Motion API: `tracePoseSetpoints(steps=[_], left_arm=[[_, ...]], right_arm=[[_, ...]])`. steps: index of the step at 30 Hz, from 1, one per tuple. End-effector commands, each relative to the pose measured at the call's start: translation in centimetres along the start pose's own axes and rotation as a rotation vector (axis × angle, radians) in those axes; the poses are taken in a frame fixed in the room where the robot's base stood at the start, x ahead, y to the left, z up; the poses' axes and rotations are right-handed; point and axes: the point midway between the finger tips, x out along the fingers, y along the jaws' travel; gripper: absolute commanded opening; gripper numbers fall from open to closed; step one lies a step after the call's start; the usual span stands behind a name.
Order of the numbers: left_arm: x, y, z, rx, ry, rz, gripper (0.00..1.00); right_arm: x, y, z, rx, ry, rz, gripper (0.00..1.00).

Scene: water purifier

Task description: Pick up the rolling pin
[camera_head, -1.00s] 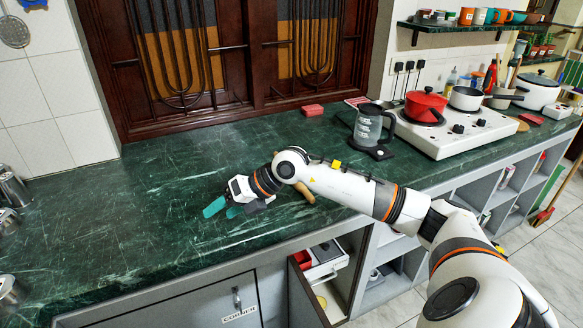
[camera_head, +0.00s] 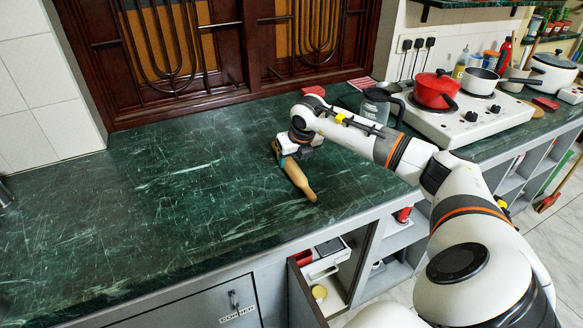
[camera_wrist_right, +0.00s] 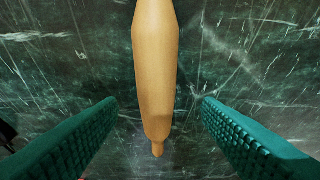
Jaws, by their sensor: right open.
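The wooden rolling pin (camera_head: 298,180) lies on the green marble counter (camera_head: 180,220), its near handle toward the front edge. In the right wrist view the rolling pin (camera_wrist_right: 155,75) runs lengthwise down the middle, between the two teal fingers, with a gap on each side. My right gripper (camera_head: 284,161) is over the far part of the pin, pointing down; it also shows open in the right wrist view (camera_wrist_right: 158,130). The arm and gripper hide the pin's far end in the head view. My left gripper is not in view.
A grey kettle (camera_head: 377,105) stands behind my right arm. A white stove (camera_head: 480,118) with a red pot (camera_head: 436,92) is at the right. The counter's left part is clear.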

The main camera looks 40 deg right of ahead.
Motion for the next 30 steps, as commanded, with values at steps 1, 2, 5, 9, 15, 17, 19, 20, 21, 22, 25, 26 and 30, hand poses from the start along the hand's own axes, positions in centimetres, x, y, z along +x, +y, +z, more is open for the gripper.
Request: tracePoseSetpoints(steps=[1, 2, 5, 9, 15, 17, 19, 20, 21, 22, 25, 26, 30], left_arm=[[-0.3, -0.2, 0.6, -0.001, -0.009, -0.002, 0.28], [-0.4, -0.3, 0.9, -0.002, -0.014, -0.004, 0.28], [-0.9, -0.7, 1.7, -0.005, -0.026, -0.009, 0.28], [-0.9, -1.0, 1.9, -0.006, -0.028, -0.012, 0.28], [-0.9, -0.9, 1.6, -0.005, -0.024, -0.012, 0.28], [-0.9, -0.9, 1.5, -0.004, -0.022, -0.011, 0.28], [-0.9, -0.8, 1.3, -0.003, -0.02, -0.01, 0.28], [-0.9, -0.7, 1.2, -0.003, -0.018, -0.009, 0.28], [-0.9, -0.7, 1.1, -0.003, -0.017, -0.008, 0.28], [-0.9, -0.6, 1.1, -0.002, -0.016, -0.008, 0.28], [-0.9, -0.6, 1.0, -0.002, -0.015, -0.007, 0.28], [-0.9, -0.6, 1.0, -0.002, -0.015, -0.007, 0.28], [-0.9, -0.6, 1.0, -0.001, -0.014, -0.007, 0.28]], right_arm=[[0.6, 0.0, 0.0, 0.001, -0.004, -0.001, 0.59], [1.0, 0.1, 0.0, 0.001, -0.004, 0.0, 0.59], [2.6, 0.4, 0.0, 0.002, -0.005, -0.001, 0.59], [4.3, 0.4, 0.0, 0.0, -0.003, -0.001, 0.59], [4.8, 0.4, 0.0, -0.001, 0.0, 0.0, 0.59], [4.8, 0.4, 0.0, -0.001, 0.0, 0.0, 0.59], [4.8, 0.4, 0.0, -0.001, 0.0, 0.0, 0.54], [4.8, 0.4, 0.0, -0.001, 0.0, 0.0, 0.49], [4.8, 0.4, 0.0, -0.001, 0.0, -0.001, 0.43], [4.8, 0.4, 0.0, -0.001, 0.0, -0.001, 0.38], [4.8, 0.4, 0.0, -0.001, -0.001, -0.001, 0.21], [4.8, 0.4, 0.0, -0.001, 0.0, -0.001, 0.17], [4.8, 0.4, -0.1, 0.0, 0.001, -0.001, 0.06]])
